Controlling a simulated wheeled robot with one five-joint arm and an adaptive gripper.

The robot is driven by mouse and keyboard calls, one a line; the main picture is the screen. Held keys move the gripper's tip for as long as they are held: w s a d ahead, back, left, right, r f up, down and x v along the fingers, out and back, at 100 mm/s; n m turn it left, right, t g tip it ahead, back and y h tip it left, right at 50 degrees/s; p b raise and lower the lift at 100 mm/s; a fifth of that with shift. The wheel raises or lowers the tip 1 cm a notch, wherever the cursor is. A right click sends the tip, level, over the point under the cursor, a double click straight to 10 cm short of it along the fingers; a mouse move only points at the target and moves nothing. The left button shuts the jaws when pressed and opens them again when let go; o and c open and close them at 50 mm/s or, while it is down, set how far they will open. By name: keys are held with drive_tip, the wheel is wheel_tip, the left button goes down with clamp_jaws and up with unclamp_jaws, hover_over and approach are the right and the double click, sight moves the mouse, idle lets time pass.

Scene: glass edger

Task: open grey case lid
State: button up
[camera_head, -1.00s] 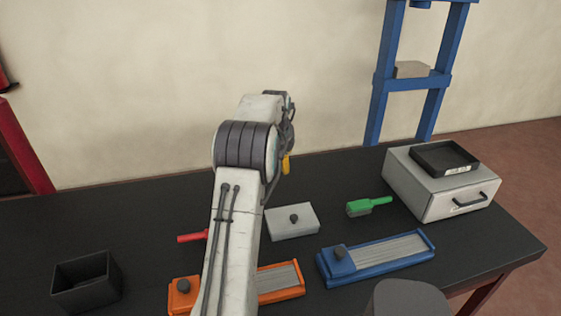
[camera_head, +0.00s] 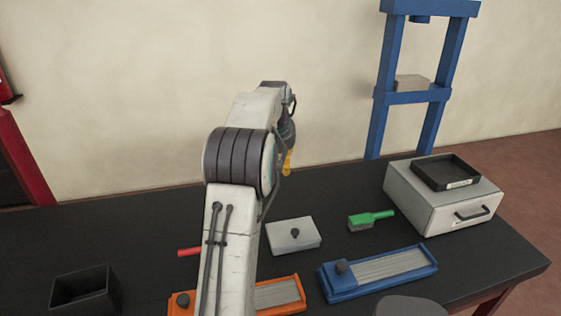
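My gripper (camera_head: 288,163) shows only in part, with a yellow tip pointing down behind my arm. It is above and beyond the case, apart from it. Its fingers are too hidden and small to tell whether they are open or shut.
An orange box (camera_head: 276,292) and a blue box (camera_head: 385,270) lie nearer me. A green brush (camera_head: 370,219) and a white drawer unit (camera_head: 430,206) with a black tray (camera_head: 446,171) are on the right. A red-handled tool (camera_head: 189,252) and an open black bin (camera_head: 85,290) are left.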

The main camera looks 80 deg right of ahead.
drive_tip(key=shift+d+r+p, duration=0.1)
drive_tip(key=shift+r+p, duration=0.2)
drive_tip(key=shift+p, duration=0.05)
idle(0.6)
drive_tip(key=shift+r+p, duration=0.65)
drive_tip(key=shift+p, duration=0.05)
